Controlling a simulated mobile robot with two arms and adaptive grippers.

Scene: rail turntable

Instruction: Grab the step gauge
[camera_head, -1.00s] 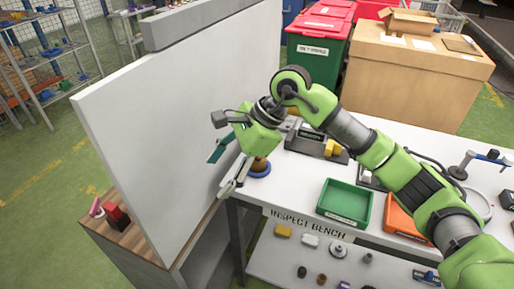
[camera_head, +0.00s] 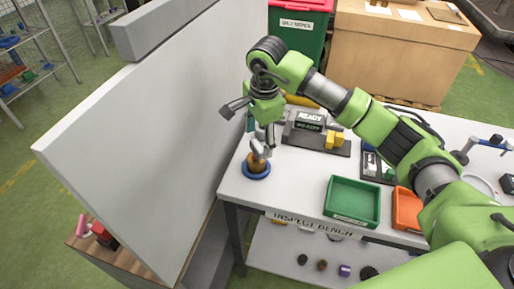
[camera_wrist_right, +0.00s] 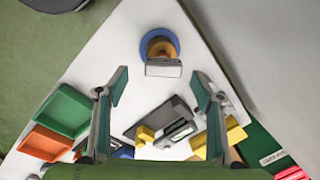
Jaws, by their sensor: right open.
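My right gripper (camera_head: 260,131) is open above the left corner of the bench, fingers pointing down; in the wrist view its two fingers (camera_wrist_right: 160,82) stand wide apart with nothing between the tips. Just beyond them is a brown round stand (camera_head: 257,164) on a blue ring, with a grey metal block (camera_wrist_right: 163,69) at its top; both are apart from the fingers in the wrist view. A yellow stepped block (camera_head: 335,138) sits on a black fixture with a READY display (camera_head: 310,117). I cannot tell for certain which piece is the step gauge. My left gripper is out of view.
A tall white panel (camera_head: 150,130) stands close left of the gripper. The white bench (camera_head: 300,172) carries a green tray (camera_head: 352,200) and an orange tray (camera_head: 407,208) to the right. A lower shelf (camera_head: 285,243) holds several small parts. Bare bench top lies between the stand and green tray.

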